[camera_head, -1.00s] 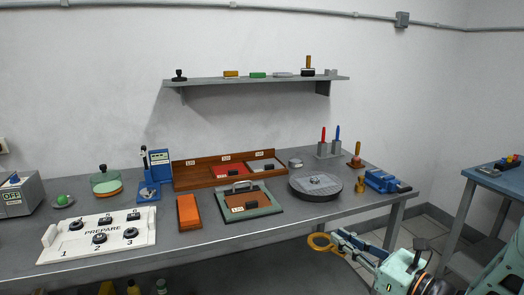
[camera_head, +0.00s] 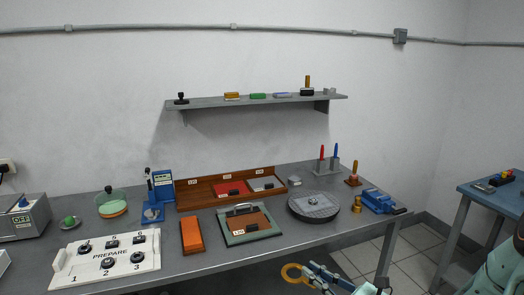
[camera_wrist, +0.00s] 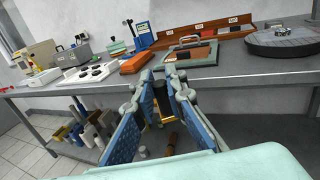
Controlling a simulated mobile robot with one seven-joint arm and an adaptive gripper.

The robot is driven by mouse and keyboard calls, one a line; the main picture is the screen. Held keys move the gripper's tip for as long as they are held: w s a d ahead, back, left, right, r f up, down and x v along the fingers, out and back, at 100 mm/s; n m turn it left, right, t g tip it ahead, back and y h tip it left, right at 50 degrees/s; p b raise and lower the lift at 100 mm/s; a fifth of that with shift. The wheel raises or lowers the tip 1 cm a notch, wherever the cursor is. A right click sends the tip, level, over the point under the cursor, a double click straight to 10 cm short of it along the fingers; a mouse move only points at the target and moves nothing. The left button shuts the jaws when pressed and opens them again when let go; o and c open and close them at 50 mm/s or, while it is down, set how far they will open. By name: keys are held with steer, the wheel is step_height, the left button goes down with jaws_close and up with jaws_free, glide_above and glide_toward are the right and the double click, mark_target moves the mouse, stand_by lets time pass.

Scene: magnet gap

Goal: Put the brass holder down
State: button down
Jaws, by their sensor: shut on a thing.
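The brass holder (camera_head: 292,273) shows as a ring-shaped, brass-coloured piece at the bottom of the head view. My gripper (camera_head: 311,271) is shut on it, at the ring's right side. The gripper and holder appear in front of the grey workbench's front edge, not resting on the bench top (camera_head: 205,263). In the wrist view my gripper's blue-padded fingers (camera_wrist: 168,92) point toward the bench edge.
A round grey plate (camera_head: 313,206), a green-framed tray (camera_head: 262,237), an orange block (camera_head: 191,235) and a white numbered board (camera_head: 105,258) stand on the bench. A blue vise (camera_head: 378,201) is at its right end. Bare bench top lies along the front edge.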

steer(key=shift+m+t+h, duration=0.7)
steer(key=shift+h, duration=0.2)
step_height(320, 180, up, 4)
steer(key=p, duration=0.5)
steer(key=shift+s+r, duration=0.1)
steer(key=shift+r, duration=0.15)
steer(key=r+p, duration=0.1)
steer(key=r+m+h+p, duration=0.1)
steer(key=p, duration=0.1)
steer(key=shift+s+t, duration=0.2)
steer(key=shift+t, duration=0.2)
steer(key=shift+p, duration=0.4)
steer(key=shift+a, duration=0.1)
steer(key=shift+h, duration=0.3)
